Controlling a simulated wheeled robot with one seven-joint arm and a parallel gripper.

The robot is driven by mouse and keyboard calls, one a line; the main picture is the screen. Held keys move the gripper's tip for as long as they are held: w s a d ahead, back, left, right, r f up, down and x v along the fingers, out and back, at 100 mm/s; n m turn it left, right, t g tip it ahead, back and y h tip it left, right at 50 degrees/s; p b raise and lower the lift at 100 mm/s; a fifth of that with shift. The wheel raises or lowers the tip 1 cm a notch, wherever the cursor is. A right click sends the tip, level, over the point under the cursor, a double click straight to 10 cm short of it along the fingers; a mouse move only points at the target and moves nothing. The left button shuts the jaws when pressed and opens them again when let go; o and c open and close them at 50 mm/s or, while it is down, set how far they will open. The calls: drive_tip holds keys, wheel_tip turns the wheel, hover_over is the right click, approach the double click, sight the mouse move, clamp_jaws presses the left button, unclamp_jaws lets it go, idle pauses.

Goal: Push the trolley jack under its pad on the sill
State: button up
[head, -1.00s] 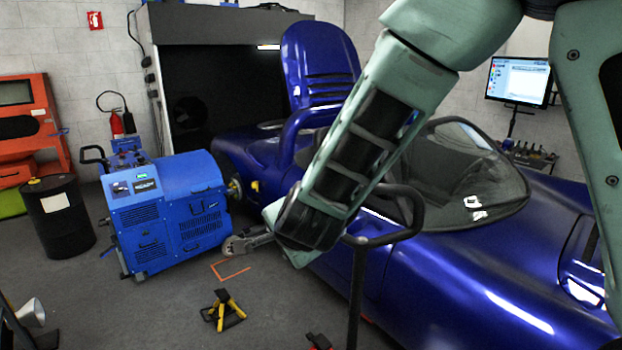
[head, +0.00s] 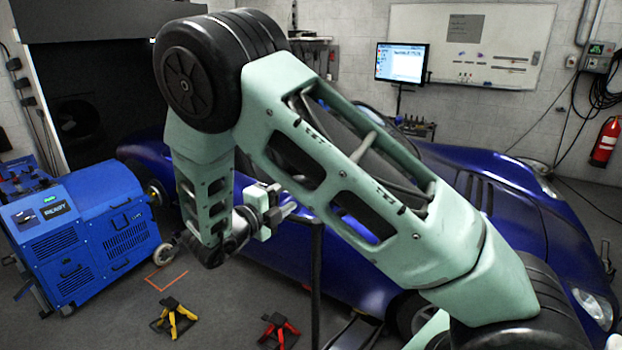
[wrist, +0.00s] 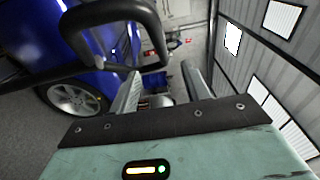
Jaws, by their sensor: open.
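The trolley jack's black upright handle (head: 316,275) stands beside the blue car (head: 285,253) in the head view. Its low body is largely hidden behind my arm and the frame's bottom edge. My gripper (head: 287,211) is close to the top of this handle. In the wrist view, the black handle loop (wrist: 110,72) fills the upper left, close to the left finger. My gripper (wrist: 162,88) is open there, its two fingers apart. I cannot tell whether the handle touches a finger. The pad on the sill cannot be made out.
A yellow stand (head: 174,318) and a red stand (head: 279,331) are on the floor left of the handle. The blue dynamometer (head: 85,235) stands at the left by the car's wheel hub.

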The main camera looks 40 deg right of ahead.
drive_tip(key=b+x, duration=0.2)
drive_tip(key=x, duration=0.8)
drive_tip(key=shift+w+d+f, duration=0.1)
drive_tip(key=shift+d+f, duration=0.05)
drive_tip(key=shift+d, duration=0.15)
drive_tip(key=shift+w+d+b, duration=0.15)
drive_tip(key=shift+d+b, duration=0.2)
drive_tip(key=shift+d, duration=0.2)
clamp_jaws()
idle(0.3)
